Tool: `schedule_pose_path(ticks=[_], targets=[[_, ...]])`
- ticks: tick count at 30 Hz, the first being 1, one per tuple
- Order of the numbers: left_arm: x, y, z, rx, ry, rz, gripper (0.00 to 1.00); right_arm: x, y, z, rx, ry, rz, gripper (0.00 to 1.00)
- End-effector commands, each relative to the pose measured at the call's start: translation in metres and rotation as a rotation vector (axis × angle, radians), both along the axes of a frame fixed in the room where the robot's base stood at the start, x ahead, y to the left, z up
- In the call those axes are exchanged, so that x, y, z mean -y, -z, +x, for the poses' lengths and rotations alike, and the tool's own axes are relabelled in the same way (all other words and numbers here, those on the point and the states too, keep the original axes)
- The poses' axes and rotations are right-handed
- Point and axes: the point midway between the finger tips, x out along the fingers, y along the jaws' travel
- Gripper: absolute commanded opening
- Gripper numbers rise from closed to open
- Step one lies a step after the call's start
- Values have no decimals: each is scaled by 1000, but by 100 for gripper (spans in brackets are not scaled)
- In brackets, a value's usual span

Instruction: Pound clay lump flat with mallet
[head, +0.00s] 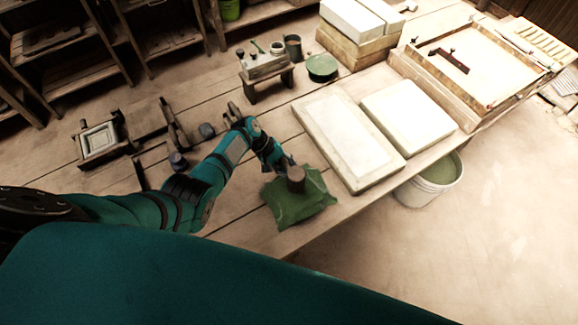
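A green, uneven slab that looks like the clay lump (300,205) lies near the front edge of the wooden table. A brown cylinder, which looks like the mallet head (296,179), stands over its upper middle. Whether it touches the clay I cannot tell. My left arm reaches in from the left and bends down to the clay. My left gripper (284,163) is beside the brown cylinder, at its upper left. Its fingers are too small and dark to show whether they hold the mallet, and no handle shows clearly. My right gripper is not in view.
Two pale slabs (347,138) (408,116) lie right of the clay. A framed tray (480,65) is at the upper right. A small stand (266,68) with pots and a green dish (322,67) are behind. A bucket (431,180) stands below the table edge.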

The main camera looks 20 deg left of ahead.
Motion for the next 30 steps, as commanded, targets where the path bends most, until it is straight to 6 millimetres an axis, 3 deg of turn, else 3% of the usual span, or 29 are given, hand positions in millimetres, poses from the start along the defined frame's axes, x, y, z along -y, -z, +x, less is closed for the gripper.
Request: schedule_pose_path(ticks=[5,11,13,17,25,30], targets=[[0,15,1,1,-1,-2,0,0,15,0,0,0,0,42],[0,64,1,1,-1,-2,0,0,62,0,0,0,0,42],[0,52,2,2,0,-1,0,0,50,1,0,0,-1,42],[0,46,0,-1,0,-1,0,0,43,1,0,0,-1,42],[0,-5,1,1,0,-1,0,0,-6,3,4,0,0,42],[0,-3,0,0,0,-1,0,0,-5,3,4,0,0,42]])
